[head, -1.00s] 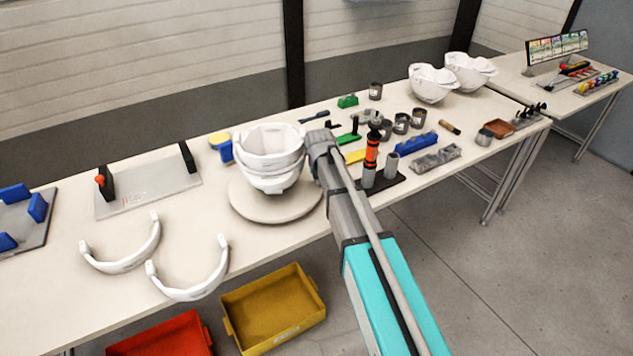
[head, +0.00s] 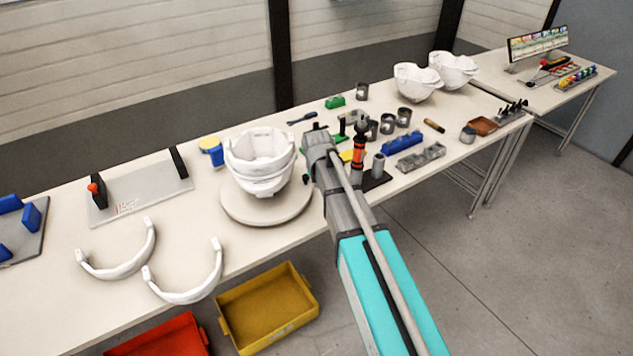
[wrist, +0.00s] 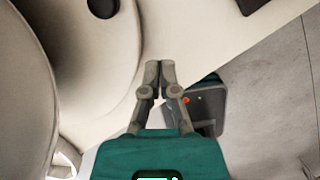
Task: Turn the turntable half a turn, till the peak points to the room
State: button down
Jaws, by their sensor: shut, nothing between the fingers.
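The turntable (head: 266,210) is a round cream disc near the table's front edge. A stack of white helmet shells (head: 258,160) sits on it, open side up. I cannot tell for certain where the peak points. A dark knob (head: 306,180) shows at the disc's right side, and a black knob (wrist: 102,8) shows over the disc in the wrist view. My gripper (wrist: 160,68) is shut and empty, just outside the curved disc edge in the wrist view. In the head view my arm reaches to the right of the stack and its fingertips are hidden.
Right of my arm stand an orange-and-black tool (head: 358,155), a blue block (head: 403,141) and several dark cups. Two white curved bands (head: 190,285) lie at the front left. A yellow bin (head: 268,308) and a red bin (head: 165,335) stand below the table edge.

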jog(key=p+v, duration=0.5)
jog(key=v, duration=0.1)
jog(key=shift+d+r, duration=0.2)
jog(key=shift+d, duration=0.3)
jog(key=shift+w, duration=0.1)
jog(key=s+m+y, duration=0.1)
jog(key=m+y, duration=0.1)
jog(key=m, duration=0.3)
jog(key=d+m+t+y+b, duration=0.1)
jog(key=m+y, duration=0.1)
jog(key=m, duration=0.3)
jog(key=s+d+m+y, duration=0.1)
jog(key=m, duration=0.4)
jog(key=shift+s+r+t+y+b, duration=0.3)
jog(key=shift+y+b, duration=0.05)
jog(key=shift+y, duration=0.05)
jog(key=shift+f, duration=0.1)
jog(key=b, duration=0.9)
send_near(302, 186)
jog(key=f, duration=0.1)
jog(key=s+f, duration=0.1)
jog(key=a+f, duration=0.1)
jog(key=f, duration=0.1)
jog(key=shift+s, duration=0.4)
jog(key=shift+w+a, duration=0.2)
jog(key=shift+w, duration=0.7)
jog(key=shift+w+a, duration=0.15)
jog(key=shift+w, duration=0.75)
jog(key=shift+a, duration=0.15)
